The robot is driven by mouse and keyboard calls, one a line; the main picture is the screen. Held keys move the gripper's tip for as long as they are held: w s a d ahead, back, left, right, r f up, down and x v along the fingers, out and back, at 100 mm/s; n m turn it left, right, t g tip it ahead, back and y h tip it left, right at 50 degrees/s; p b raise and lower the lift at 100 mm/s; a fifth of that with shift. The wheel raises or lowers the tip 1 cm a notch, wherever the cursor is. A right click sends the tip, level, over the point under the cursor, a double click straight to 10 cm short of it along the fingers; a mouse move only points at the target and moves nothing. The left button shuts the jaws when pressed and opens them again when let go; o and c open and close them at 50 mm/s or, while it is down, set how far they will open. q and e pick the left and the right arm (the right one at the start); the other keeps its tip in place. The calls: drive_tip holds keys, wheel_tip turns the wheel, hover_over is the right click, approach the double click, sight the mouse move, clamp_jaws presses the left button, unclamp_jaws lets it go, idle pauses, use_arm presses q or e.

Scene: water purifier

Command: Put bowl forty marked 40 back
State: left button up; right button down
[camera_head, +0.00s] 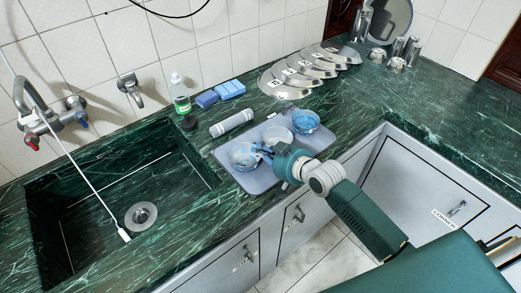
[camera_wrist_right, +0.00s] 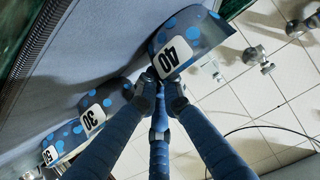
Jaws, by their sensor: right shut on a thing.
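In the head view the right gripper (camera_head: 264,151) is over the grey tray (camera_head: 226,154), touching the spotted bowl at the tray's left (camera_head: 243,156), which appears to be bowl 40. Bowl 30 (camera_wrist_right: 102,110) and another dotted bowl (camera_wrist_right: 62,146), its number too small to read surely, stand in a row beside it. My left gripper is not in view.
Several metal lids (camera_head: 297,80) stand in a row along the back counter. A white cylinder (camera_head: 232,122), blue sponges (camera_head: 219,94) and a soap bottle (camera_head: 180,94) are behind the tray. The sink (camera_head: 105,190) is open to the left. Metal cups (camera_head: 398,50) stand at the back right.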

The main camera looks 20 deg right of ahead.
drive_tip(key=shift+f, duration=0.1)
drive_tip(key=c, duration=1.9)
unclamp_jaws()
drive_tip(key=shift+r, duration=0.2)
drive_tip(key=v, duration=1)
drive_tip(key=shift+s+d+r+b, duration=0.1)
drive_tip(key=shift+s+b, duration=0.2)
drive_tip(key=shift+s, duration=0.05)
drive_tip(key=shift+s+d+r, duration=0.15)
drive_tip(key=shift+s+r, duration=0.2)
drive_tip(key=shift+s, duration=0.1)
